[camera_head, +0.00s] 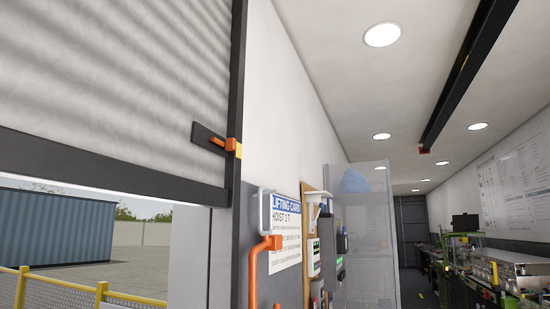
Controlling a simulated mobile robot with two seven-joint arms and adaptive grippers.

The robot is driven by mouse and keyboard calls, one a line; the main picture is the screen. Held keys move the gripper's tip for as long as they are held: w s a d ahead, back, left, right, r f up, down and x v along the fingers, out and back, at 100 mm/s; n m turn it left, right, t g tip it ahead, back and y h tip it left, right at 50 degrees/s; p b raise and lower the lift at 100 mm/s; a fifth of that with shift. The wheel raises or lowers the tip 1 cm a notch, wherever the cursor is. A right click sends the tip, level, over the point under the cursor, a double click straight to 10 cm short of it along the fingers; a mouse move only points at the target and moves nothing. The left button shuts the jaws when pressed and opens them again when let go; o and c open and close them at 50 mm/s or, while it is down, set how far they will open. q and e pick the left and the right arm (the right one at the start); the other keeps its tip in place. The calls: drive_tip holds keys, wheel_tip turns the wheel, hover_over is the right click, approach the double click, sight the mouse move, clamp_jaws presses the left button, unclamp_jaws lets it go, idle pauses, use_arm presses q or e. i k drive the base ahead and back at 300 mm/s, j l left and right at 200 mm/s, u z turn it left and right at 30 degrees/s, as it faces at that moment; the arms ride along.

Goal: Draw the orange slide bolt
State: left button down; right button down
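The orange slide bolt (222,143) sits on a dark mounting plate (201,134) near the right edge of the raised roller shutter (120,80). Its right end reaches the orange-yellow keeper (238,150) on the dark vertical guide rail (235,90). I cannot tell how deep the bolt sits in the keeper. Neither of my grippers shows in the head view.
A bent orange handle (254,262) and a white bracket (263,212) stand out beside the opening. A lifting card (286,232) hangs on the wall. Further right are a mesh panel (366,235) and a cluttered workbench (480,275). A yellow railing (60,290) stands outside.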

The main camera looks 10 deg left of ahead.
sight(229, 146)
drive_tip(key=i+l, duration=0.1)
drive_tip(key=i, duration=0.45)
drive_tip(key=i+l+z, duration=0.15)
drive_tip(key=i, duration=0.35)
